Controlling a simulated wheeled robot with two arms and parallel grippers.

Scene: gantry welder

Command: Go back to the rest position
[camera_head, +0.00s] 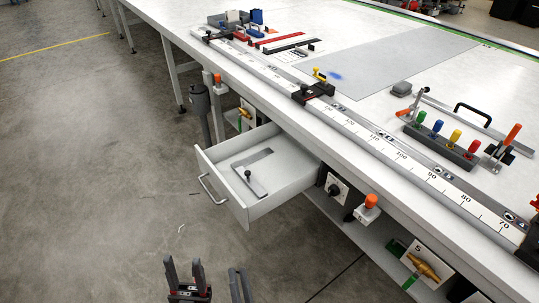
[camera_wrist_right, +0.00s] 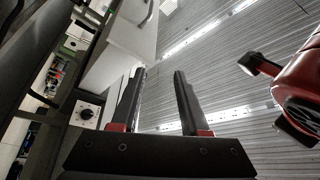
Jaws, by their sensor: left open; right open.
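My left gripper (camera_head: 184,264) is at the bottom of the head view, open and empty, with its two dark fingers apart. My right gripper (camera_head: 239,271) is just right of it, cut off by the bottom edge. In the right wrist view my right gripper (camera_wrist_right: 158,72) is open, with nothing between its fingers. Both grippers are apart from the open white drawer (camera_head: 290,192) in the head view. The drawer holds a grey L-shaped square with a dark knob (camera_head: 258,172).
The long white workbench (camera_head: 220,62) carries a ruler rail (camera_head: 365,137) along its front edge. A rack of coloured-handled tools (camera_head: 440,142) stands on it at right. Orange-topped fittings (camera_head: 367,208) and a brass valve (camera_head: 424,267) sit below the edge. The grey floor at left is clear.

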